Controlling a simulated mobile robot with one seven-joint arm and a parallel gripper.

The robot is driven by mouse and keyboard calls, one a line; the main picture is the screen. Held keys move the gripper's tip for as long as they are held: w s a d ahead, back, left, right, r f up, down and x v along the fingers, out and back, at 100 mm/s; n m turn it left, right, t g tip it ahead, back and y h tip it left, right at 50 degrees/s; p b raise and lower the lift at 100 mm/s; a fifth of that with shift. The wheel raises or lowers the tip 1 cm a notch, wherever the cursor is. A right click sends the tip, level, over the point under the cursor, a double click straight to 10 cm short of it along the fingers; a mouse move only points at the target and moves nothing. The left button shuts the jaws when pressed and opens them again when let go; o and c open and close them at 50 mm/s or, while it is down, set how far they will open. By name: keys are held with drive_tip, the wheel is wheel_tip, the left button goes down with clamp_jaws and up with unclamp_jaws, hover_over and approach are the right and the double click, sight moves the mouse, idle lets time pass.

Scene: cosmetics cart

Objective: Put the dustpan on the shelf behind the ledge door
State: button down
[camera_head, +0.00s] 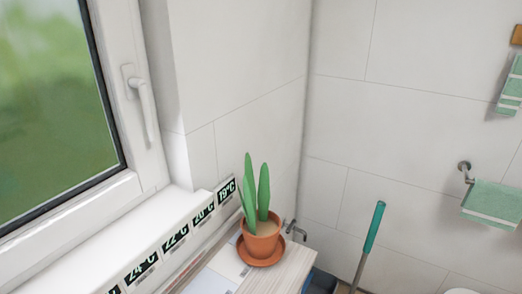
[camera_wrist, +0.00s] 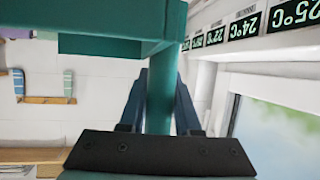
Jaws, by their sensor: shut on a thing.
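The wrist view is upside down. In it my gripper (camera_wrist: 160,108) is shut on the handle of a teal dustpan (camera_wrist: 120,15). The handle (camera_wrist: 159,90) runs between the two dark blue fingers, and the wide teal body fills the top left of the picture. The far end of the dustpan is cut off by the frame. The head view shows neither my gripper nor the dustpan. I cannot make out the ledge door or the shelf behind it in either view.
A potted plant (camera_head: 262,236) stands on a pale wooden top (camera_head: 292,262) beside the window (camera_head: 50,90). A sill strip with temperature labels (camera_head: 177,238) runs along the window. A teal-handled stick (camera_head: 373,228) leans at the right. Green towels (camera_head: 492,203) hang on the tiled wall.

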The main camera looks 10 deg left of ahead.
drive_tip(key=w+d+f+n+y, duration=0.1)
drive_tip(key=d+f, duration=0.7)
drive_tip(key=f, duration=0.4)
drive_tip(key=w+d+f+n+y, duration=0.1)
drive_tip(key=w+d+f, duration=0.1)
drive_tip(key=d+f, duration=0.7)
wheel_tip(320, 180, down, 4)
drive_tip(key=shift+w+f+y, duration=0.15)
drive_tip(key=shift+f+y, duration=0.05)
drive_tip(key=shift+y, duration=0.1)
